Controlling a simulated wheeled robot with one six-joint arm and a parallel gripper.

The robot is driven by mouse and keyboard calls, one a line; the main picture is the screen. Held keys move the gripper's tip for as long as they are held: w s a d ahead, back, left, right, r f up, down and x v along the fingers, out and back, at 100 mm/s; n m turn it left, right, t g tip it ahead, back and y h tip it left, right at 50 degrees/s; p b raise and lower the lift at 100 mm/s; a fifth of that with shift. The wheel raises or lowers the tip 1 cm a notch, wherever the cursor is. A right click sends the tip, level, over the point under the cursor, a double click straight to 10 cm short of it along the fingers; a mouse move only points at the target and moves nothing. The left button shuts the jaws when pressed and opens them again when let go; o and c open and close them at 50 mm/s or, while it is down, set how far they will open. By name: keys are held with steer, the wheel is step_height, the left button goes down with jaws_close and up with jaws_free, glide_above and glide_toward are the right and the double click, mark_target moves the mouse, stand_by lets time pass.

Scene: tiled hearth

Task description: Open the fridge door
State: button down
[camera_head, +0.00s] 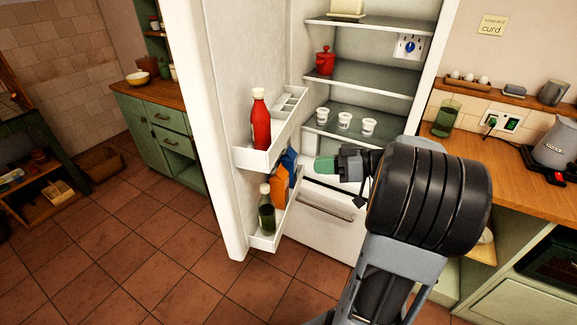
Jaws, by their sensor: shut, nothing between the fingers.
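The white fridge (372,76) stands at the centre, and its inside shows. Its door (222,122) stands wide open, swung out to the left with its shelf side facing me. My gripper (318,166) is in front of the fridge opening, to the right of the door's shelves. It is shut and empty, pointing left. It looks close to the orange and blue cartons (283,174) on the door, but I cannot tell whether it touches anything. My arm hides the lower right of the fridge. The door's outer handle is not in view.
The door racks hold a red bottle (260,122) and a dark green bottle (266,212). A wooden counter (530,172) with a kettle (556,145) is on the right. A green cabinet (163,138) is behind the door.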

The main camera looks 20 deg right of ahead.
steer(key=d+n+t, duration=0.1)
steer(key=d+t, duration=0.2)
steer(key=d, duration=0.1)
steer(key=p, duration=0.3)
glide_toward(279, 151)
steer(key=shift+y, duration=0.3)
steer(key=x, duration=0.7)
steer(key=shift+w+a+f, duration=0.15)
steer(key=shift+w+f, duration=0.05)
steer(key=shift+w, duration=0.1)
